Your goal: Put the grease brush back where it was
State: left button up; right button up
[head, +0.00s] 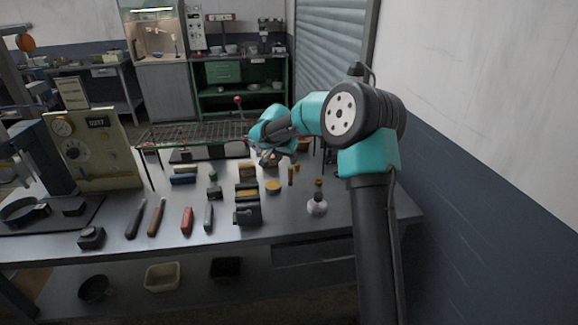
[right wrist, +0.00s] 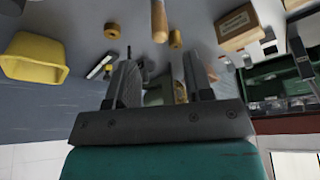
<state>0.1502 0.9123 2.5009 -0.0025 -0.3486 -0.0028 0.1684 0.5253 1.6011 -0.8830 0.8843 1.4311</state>
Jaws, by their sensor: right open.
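My right gripper (head: 268,158) is over the back of the workbench (head: 120,212), by the wire rack. In the right wrist view its two fingers (right wrist: 160,82) stand apart with a clear gap. A wooden rounded handle (right wrist: 159,22) shows ahead of the fingers, apart from them; it may be the grease brush, but its other end is out of the picture. Greenish and tan shapes show between or behind the fingers, and I cannot tell what they are. I cannot pick out the brush in the head view. My left gripper is not in view.
A gauge panel (head: 88,150) stands at left. Several hand tools, including a red-handled one (head: 187,220), lie along the front. A wire rack (head: 195,132) spans the back. The right wrist view shows a yellow bin (right wrist: 35,57) and cardboard box (right wrist: 238,27).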

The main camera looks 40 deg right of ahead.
jog(key=v, duration=0.3)
dwell(0.5)
